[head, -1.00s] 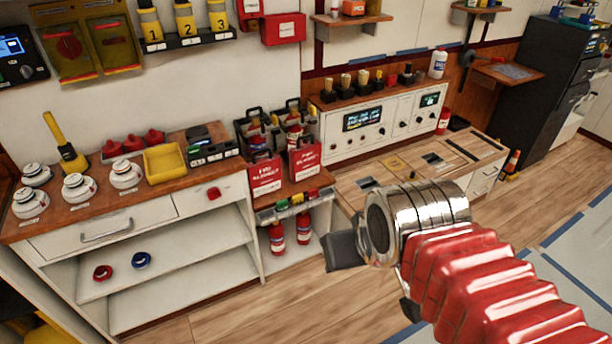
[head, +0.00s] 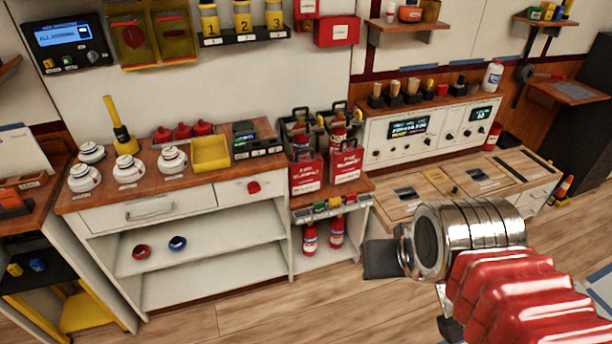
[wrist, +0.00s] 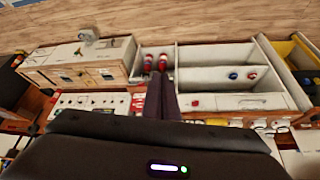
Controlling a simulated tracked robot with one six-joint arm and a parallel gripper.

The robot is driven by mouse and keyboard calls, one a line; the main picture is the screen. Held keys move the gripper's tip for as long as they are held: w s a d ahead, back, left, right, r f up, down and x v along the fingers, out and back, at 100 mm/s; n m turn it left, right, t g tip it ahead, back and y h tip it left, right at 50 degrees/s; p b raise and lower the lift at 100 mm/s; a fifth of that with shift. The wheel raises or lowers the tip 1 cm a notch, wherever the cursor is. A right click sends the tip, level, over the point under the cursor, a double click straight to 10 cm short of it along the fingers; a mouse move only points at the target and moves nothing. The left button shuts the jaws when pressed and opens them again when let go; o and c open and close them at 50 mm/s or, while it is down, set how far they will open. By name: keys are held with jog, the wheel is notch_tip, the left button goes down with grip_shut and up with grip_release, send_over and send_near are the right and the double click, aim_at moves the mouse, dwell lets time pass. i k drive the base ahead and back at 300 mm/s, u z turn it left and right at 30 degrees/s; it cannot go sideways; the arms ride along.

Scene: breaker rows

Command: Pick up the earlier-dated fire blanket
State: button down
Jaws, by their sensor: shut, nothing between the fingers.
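Two red fire blanket packs with white lettering stand side by side on the low wooden shelf in the head view: the left pack (head: 306,175) and the right pack (head: 346,165). Their dates are too small to read. My gripper (head: 382,259) is in front of the bench, right of and below the packs, apart from them. In the wrist view my gripper's fingers (wrist: 161,96) are together with nothing between them. I cannot make out the blanket packs clearly in the wrist view.
Extinguishers in black holders (head: 302,144) stand behind the packs, and red extinguishers (head: 310,238) stand below. A white drawer bench (head: 150,213) is on the left. A control panel (head: 425,131) and wooden counter (head: 475,187) are on the right. The floor (head: 260,318) in front is clear.

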aim_at(305, 174)
jog(key=k, duration=0.65)
jog(key=u, duration=0.3)
jog(key=i, duration=0.65)
jog(key=u, duration=0.65)
jog(key=i, duration=1.8)
jog(key=z, duration=0.25)
